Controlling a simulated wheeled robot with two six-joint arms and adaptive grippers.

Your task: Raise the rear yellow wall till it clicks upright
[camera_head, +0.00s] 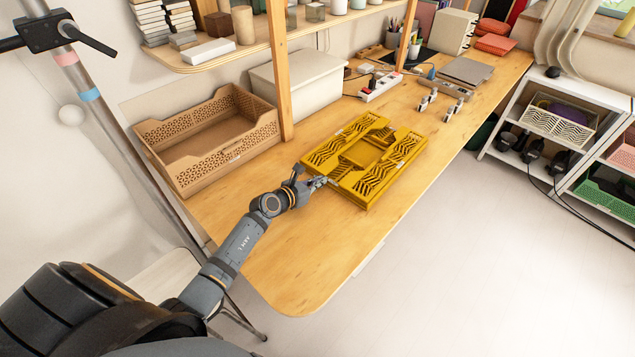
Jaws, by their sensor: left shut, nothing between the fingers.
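The yellow folding crate (391,188) lies on the wooden table with its patterned walls folded down flat. No wall stands upright. My left gripper (322,181) is shut and empty at the crate's left edge, close to the near-left patterned panel. I cannot tell whether its fingertips touch the crate. The gripper hides a small part of that edge. My right gripper is not in view.
A brown open crate (262,137) and a white lidded box (322,84) stand behind, beside a wooden post (279,75). A power strip (381,87) and laptop (466,71) lie further back. The table's front (277,262) is bare.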

